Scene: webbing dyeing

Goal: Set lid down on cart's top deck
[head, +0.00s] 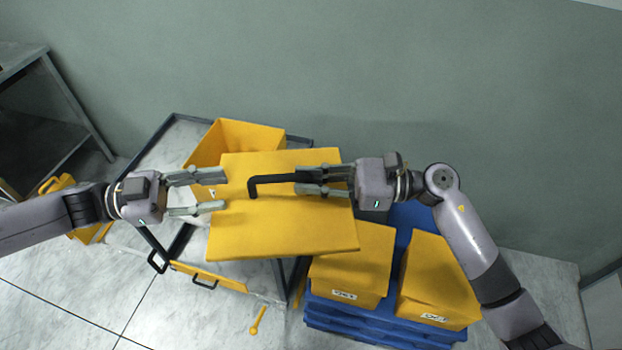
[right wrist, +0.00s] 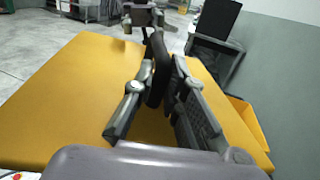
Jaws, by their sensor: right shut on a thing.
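The lid is a flat yellow panel (head: 285,225) with a black bar handle (head: 270,181) across its top. In the head view it is held above the cart's right part and hides some of it. My right gripper (head: 308,182) is shut on the lid's handle. The right wrist view shows the handle (right wrist: 157,68) between its fingers (right wrist: 155,105). My left gripper (head: 215,193) is open at the lid's left edge, its fingers apart and not on the handle. The cart's top deck (head: 180,142) is pale with a dark frame, partly covered by the lid.
An open yellow bin (head: 245,135) stands on the deck behind the lid. Yellow boxes (head: 350,265) (head: 437,275) sit on a blue pallet (head: 365,322) at right. A shelf (head: 45,110) stands at far left. A small yellow item (head: 257,321) lies on the floor.

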